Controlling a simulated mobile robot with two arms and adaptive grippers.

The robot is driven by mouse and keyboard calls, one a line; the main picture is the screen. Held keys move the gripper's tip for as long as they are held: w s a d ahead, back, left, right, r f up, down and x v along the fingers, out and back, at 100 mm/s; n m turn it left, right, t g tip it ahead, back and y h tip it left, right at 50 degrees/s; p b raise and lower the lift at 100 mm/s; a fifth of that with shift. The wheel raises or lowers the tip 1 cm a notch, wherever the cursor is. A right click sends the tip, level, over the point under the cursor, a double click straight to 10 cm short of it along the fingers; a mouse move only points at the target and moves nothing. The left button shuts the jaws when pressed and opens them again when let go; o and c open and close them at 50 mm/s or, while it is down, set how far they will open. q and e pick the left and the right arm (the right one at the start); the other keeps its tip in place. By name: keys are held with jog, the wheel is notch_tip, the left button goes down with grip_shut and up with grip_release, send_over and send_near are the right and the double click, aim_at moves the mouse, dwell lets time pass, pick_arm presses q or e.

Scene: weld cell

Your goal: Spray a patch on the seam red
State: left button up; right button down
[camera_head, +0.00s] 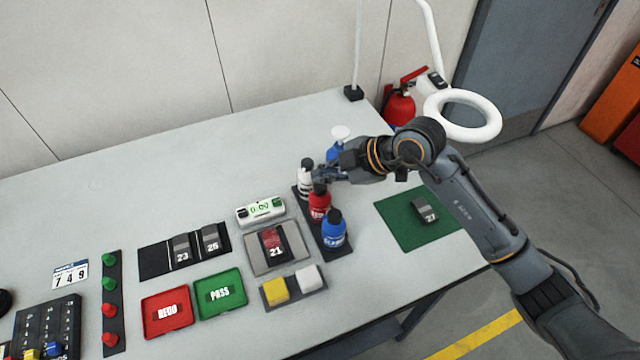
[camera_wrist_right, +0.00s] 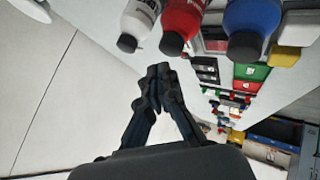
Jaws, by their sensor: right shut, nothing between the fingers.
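A white bottle (camera_head: 304,183), a red bottle (camera_head: 319,206) and a blue bottle (camera_head: 334,236) stand upright in a row on a dark strip (camera_head: 337,252). The wrist view shows the white (camera_wrist_right: 140,18), red (camera_wrist_right: 182,22) and blue (camera_wrist_right: 250,20) bottles along its top edge. My right gripper (camera_head: 319,174) is shut and empty, close beside the white and red bottle tops; whether it touches them I cannot tell. In the wrist view its fingertips (camera_wrist_right: 158,82) are together. A dark block marked 21 (camera_head: 271,246) with a red patch lies on a grey tray (camera_head: 256,264). My left gripper is out of view.
Blocks 23 (camera_head: 182,251) and 25 (camera_head: 211,243) lie on a black mat. Block 27 (camera_head: 426,212) lies on a green mat (camera_head: 405,235). A red REDO tray (camera_head: 167,328), a green PASS tray (camera_head: 220,310) and a timer (camera_head: 261,211) are nearby. A ring lamp (camera_head: 434,103) overhangs the back right.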

aim_at(324, 188)
dwell(0.6)
jog(key=shift+f, duration=0.4)
jog(key=shift+f, duration=0.55)
dwell(0.7)
jog(key=shift+r, duration=0.15)
jog(key=shift+r+p, duration=0.75)
jog(key=shift+r, duration=0.05)
notch_tip(324, 188, up, 5)
jog(key=p, duration=0.5)
jog(key=shift+r, duration=0.1)
